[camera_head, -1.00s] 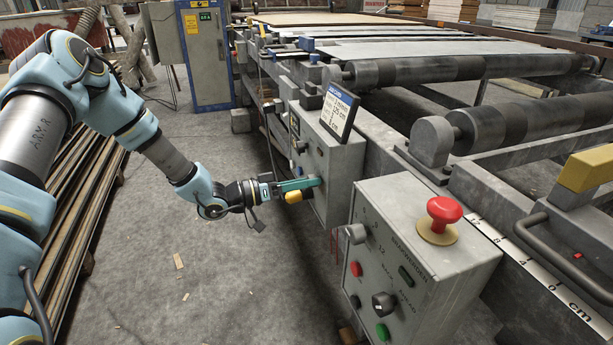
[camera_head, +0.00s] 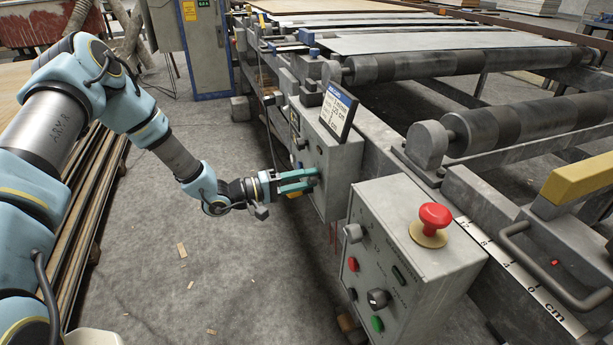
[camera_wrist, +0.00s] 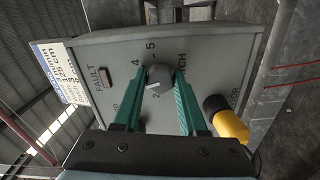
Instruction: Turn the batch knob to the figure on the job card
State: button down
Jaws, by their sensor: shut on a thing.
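The batch knob (camera_wrist: 158,80) is a grey dial with a pale pointer mark on a grey control box (camera_head: 340,165). Figures 2, 4 and 5 are legible around it in the wrist view; others are hidden or unclear. My gripper (camera_wrist: 160,74) is shut on the knob, one green finger on each side. In the head view my gripper (camera_head: 314,177) meets the front of the box, and the knob is hidden. The job card (camera_head: 338,110) stands tilted on top of the box. It also shows at the left in the wrist view (camera_wrist: 52,58); its figures are too small to read surely.
A yellow-and-black fitting (camera_wrist: 228,120) sticks out right of the knob in the wrist view, close to a finger. A second box (camera_head: 415,250) with a red mushroom button (camera_head: 435,216) stands nearer. Rollers (camera_head: 450,60) lie behind. Floor is open at left.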

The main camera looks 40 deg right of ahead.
jog(key=shift+n, duration=1)
jog(key=shift+c, duration=2.2)
grip_release()
jog(key=v, duration=1.1)
jog(key=shift+d, duration=0.1)
